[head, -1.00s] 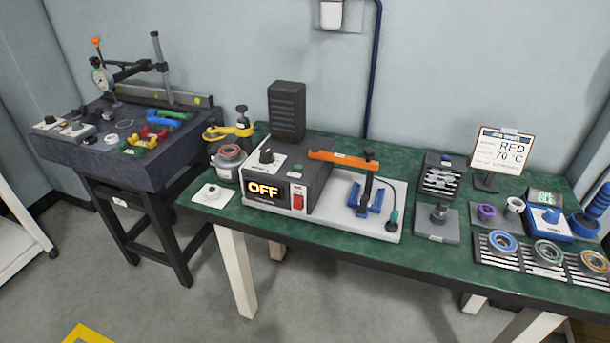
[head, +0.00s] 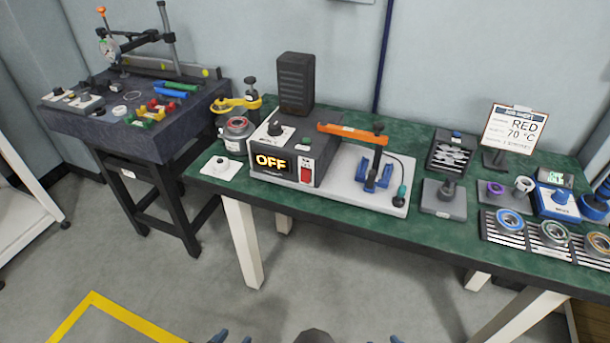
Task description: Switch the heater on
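The heater (head: 325,185) stands on the green bench, with a dark control box on a pale base. Its display (head: 271,161) reads OFF in orange. A red rocker switch (head: 306,172) is on the front face, right of the display. A black knob (head: 275,128) and a small green button (head: 306,141) are on top. An orange arm (head: 352,133) reaches right over a blue support (head: 372,181). Only slivers of my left gripper (head: 232,338) and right gripper (head: 381,340) show at the bottom edge, well away from the heater. Their opening cannot be made out.
The green bench (head: 350,222) also carries a sign (head: 514,129) reading RED 70 °C, several rings on racks, and a metal pot (head: 235,135). A dark stone table (head: 165,148) stands at left. The floor (head: 180,285) before the bench is clear, with yellow tape (head: 75,315).

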